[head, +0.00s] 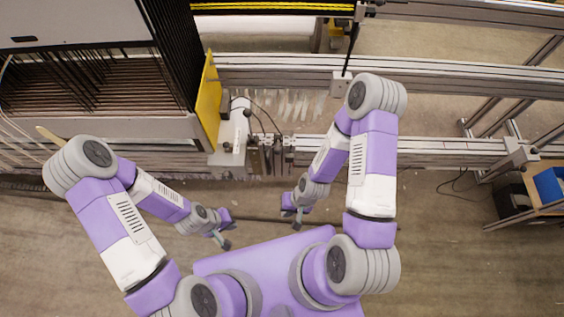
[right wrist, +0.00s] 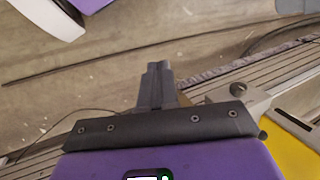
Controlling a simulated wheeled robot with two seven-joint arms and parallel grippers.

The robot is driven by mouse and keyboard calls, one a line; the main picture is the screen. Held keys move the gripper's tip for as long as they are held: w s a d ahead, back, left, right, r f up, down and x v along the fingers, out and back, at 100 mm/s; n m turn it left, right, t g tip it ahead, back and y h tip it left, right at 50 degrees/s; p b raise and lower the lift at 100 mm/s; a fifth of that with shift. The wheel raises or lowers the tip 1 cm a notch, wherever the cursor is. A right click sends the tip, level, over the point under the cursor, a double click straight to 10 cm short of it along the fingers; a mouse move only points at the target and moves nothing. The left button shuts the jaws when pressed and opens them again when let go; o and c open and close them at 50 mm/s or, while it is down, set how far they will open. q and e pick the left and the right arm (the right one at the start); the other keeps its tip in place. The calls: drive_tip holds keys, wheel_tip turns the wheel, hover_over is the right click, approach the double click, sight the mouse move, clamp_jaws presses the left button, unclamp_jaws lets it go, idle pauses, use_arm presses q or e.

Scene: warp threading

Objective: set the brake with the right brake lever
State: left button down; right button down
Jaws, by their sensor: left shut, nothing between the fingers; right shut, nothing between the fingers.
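A thin black lever (head: 351,48), which looks like the right brake lever, rises from a small light grey block (head: 341,84) on the far aluminium rail, at the upper middle of the head view. It leans slightly to the right. My right gripper (head: 298,223) is shut and empty, low in front of the near rail and well apart from the lever. In the right wrist view its fingers (right wrist: 157,75) are together, with only floor and rail behind them. My left gripper (head: 225,243) is shut and empty above the floor at the left.
Aluminium rails (head: 440,152) run across in front of me. A yellow plate (head: 208,103) stands beside the dark rack of rods (head: 95,85) at the left. Small black fittings (head: 268,150) sit on the near rail. A blue bin (head: 549,186) is at the far right. Bare floor lies in front.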

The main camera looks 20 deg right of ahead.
drive_tip(key=s+a+f+m+g+y+b, duration=0.2)
drive_tip(key=s+f+m+g+y, duration=0.15)
drive_tip(key=f+m, duration=0.35)
drive_tip(key=w+a+f+m+y+b, duration=0.3)
drive_tip(key=a+f+m+y, duration=0.1)
drive_tip(key=a+m+y, duration=0.3)
drive_tip(key=w+d+m+t+y+b, duration=0.1)
drive_tip(key=w+m+t+y+b, duration=0.1)
drive_tip(key=w+m+t+y, duration=0.5)
drive_tip(key=w+d+f+m+t+h+b, duration=0.1)
drive_tip(key=w+d+m+t+h, duration=0.1)
drive_tip(key=d+m+t+h, duration=0.2)
drive_tip(key=w+d+f+m+t+h+b, duration=0.1)
drive_tip(key=w+d+m+t+h, duration=0.1)
drive_tip(key=d+m+t+h, duration=0.3)
drive_tip(key=d+m+t, duration=0.4)
drive_tip(key=m+t, duration=0.4)
drive_tip(key=t, duration=0.2)
drive_tip(key=shift+w+d+f+m, duration=0.3)
drive_tip(key=shift+w, duration=0.1)
drive_tip(key=shift+r, duration=0.1)
